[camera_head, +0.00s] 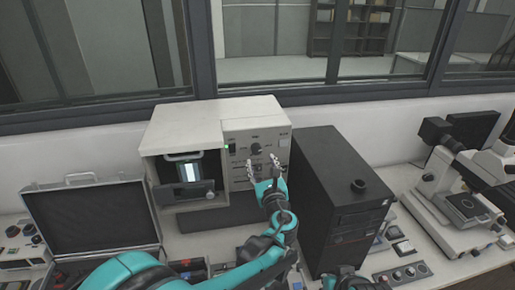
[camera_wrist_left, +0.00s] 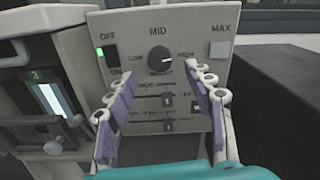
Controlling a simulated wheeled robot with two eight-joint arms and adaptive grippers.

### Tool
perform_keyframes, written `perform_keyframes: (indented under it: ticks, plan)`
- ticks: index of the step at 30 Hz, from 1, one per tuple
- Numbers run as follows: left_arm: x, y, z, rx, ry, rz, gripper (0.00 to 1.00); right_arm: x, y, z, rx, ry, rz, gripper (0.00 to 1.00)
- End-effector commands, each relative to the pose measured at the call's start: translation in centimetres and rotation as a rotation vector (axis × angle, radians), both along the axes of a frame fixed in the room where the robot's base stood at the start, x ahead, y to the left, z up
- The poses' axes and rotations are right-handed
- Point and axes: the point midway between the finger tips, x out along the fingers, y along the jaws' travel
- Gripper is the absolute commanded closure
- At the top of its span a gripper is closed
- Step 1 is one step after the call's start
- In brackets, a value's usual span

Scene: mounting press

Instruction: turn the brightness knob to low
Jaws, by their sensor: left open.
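The brightness knob (camera_wrist_left: 160,60) is a round dark knob on the pale front panel (camera_head: 240,145) of a beige machine. In the left wrist view, LOW is printed at its left, MID above it and HIGH at its right. In the head view the knob (camera_head: 256,149) shows just above my left gripper (camera_head: 263,168). This gripper is open and empty, its two fingers (camera_wrist_left: 155,88) spread below and to either side of the knob, apparently not touching it. My right gripper does not show.
A green-lit OFF switch (camera_wrist_left: 113,57) is left of the knob, a MAX button (camera_wrist_left: 220,50) right. Two sliders (camera_wrist_left: 152,101) lie below. A black computer tower (camera_head: 345,170) stands close at the right, an open case (camera_head: 90,215) at the left. A microscope (camera_head: 455,190) is further right.

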Motion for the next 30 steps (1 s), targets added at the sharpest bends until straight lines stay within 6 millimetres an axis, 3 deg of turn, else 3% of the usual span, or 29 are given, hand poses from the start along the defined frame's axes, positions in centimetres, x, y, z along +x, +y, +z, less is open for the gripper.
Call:
perform_keyframes:
  ticks: [6, 12, 22, 23, 28, 30]
  plan:
    - [3.7, 0.9, -0.1, -0.004, 0.001, 0.004, 0.47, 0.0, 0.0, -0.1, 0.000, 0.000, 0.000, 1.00]
    - [6.0, 1.3, 0.0, -0.005, 0.000, 0.003, 0.47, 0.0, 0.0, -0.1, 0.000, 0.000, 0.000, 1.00]
    - [6.4, 1.4, 0.0, -0.006, 0.001, 0.002, 0.47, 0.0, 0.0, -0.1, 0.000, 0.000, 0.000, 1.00]
    - [6.4, 1.4, 0.0, -0.006, 0.001, 0.002, 0.53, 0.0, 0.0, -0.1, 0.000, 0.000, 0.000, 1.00]
    - [6.4, 1.4, 0.0, -0.006, 0.001, 0.002, 0.97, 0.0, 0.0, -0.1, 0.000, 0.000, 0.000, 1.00]
    - [6.4, 1.4, 0.0, -0.006, 0.001, 0.002, 0.97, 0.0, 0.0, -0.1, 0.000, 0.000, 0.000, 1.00]
